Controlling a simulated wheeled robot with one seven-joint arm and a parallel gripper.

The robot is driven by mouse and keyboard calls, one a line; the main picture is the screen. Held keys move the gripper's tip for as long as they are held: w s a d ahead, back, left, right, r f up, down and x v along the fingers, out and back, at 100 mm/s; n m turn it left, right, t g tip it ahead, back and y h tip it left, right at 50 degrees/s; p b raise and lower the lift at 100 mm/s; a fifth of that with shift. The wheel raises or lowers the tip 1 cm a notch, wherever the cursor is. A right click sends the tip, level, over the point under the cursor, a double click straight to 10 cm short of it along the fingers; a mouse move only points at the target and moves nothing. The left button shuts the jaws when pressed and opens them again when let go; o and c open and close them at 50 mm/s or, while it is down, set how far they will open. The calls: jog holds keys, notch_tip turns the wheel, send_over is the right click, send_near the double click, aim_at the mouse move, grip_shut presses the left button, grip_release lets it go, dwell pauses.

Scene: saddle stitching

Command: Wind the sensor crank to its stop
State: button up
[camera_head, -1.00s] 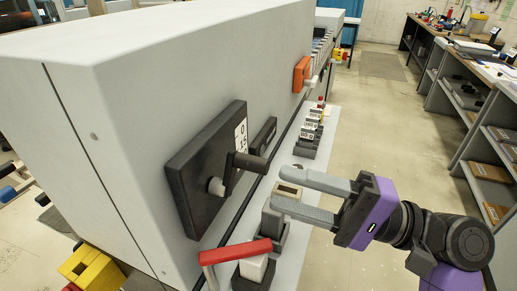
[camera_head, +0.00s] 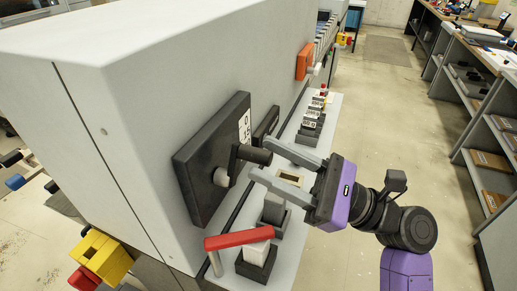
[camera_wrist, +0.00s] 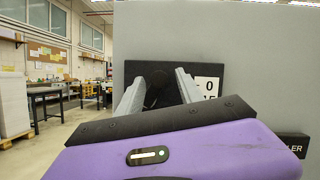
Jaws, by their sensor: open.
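The sensor crank (camera_head: 250,153) has a dark arm and a stubby dark handle on a pale hub. It is mounted on a black plate (camera_head: 200,175) on the grey machine's side, with a white scale strip (camera_head: 244,126). The handle points out to the right. My gripper (camera_head: 262,158) is open, its two grey fingertips at the handle's free end, one above and one below it in the head view. In the wrist view the dark crank (camera_wrist: 158,90) shows between the spread fingers. Whether either finger touches the handle cannot be told.
A red lever (camera_head: 238,238) lies below the crank, beside a white block on a dark base. A pale ledge (camera_head: 310,168) runs along the machine with several small number units (camera_head: 314,112). An orange block (camera_head: 303,60) sits farther along. Open floor lies to the right, before shelves.

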jog(key=shift+x, duration=1.4)
jog(key=shift+f, duration=0.1)
grip_shut()
